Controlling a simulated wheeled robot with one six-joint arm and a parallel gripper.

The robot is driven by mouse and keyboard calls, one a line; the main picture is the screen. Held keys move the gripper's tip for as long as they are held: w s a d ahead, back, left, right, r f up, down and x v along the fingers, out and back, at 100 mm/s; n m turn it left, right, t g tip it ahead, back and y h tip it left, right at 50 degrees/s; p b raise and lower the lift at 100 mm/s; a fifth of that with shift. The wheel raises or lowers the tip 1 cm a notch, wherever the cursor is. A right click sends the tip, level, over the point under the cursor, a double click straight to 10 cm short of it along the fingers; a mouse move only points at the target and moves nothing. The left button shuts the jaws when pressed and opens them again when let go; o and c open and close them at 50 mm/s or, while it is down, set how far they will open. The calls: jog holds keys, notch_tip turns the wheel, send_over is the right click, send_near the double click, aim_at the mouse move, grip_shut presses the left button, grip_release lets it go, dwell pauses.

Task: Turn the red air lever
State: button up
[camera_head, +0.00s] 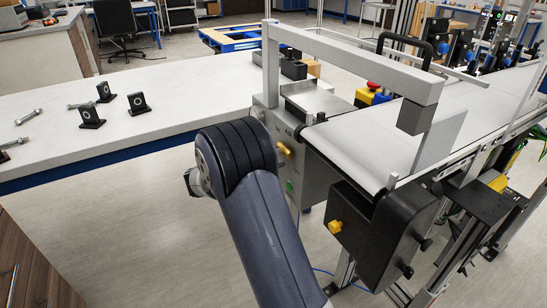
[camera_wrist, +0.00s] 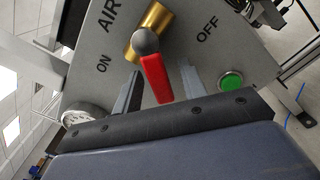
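The red air lever (camera_wrist: 156,78) shows in the wrist view, on a brass valve body with a dark round knob at its pivot. Its handle points down in that picture, toward my gripper. It is on a grey panel (camera_wrist: 90,50) marked AIR, with ON to the left and OFF to the right. My gripper (camera_wrist: 159,92) is open, with one finger on each side of the lever. Gaps show between the fingers and the handle. In the head view my arm hides the gripper and the red handle; a brass part (camera_head: 284,150) shows on the panel.
A green button (camera_wrist: 231,80) is right of the lever and a round gauge (camera_wrist: 82,114) is lower left. In the head view, the conveyor belt (camera_head: 365,140) is right of the panel, and a white table (camera_head: 180,90) with black brackets and bolts is left.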

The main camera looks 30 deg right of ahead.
jog(key=a, duration=1)
jog(key=shift+s+p, duration=0.2)
jog(key=shift+p, duration=0.1)
jog(key=shift+s+a+f+n, duration=0.1)
jog(key=shift+s+f+n, duration=0.1)
jog(key=shift+n, duration=0.3)
jog(key=c, duration=0.3)
jog(key=s+f+n+t, duration=0.1)
jog(key=n, duration=0.4)
jog(key=s+f+n+t+p, duration=0.1)
jog(key=s+f+n, duration=0.1)
jog(key=n, duration=0.3)
jog(key=s+a+f+n+t+h+p, duration=0.1)
jog(key=s+f+n, duration=0.1)
jog(key=n, duration=0.4)
jog(key=shift+s+f, duration=0.1)
jog(key=shift+s, duration=0.1)
grip_shut()
jog(key=w+d+r+n, duration=0.3)
jog(key=w+d, duration=0.1)
jog(key=d, duration=0.5)
jog(key=shift+d+t, duration=0.15)
jog(key=shift+t, duration=0.25)
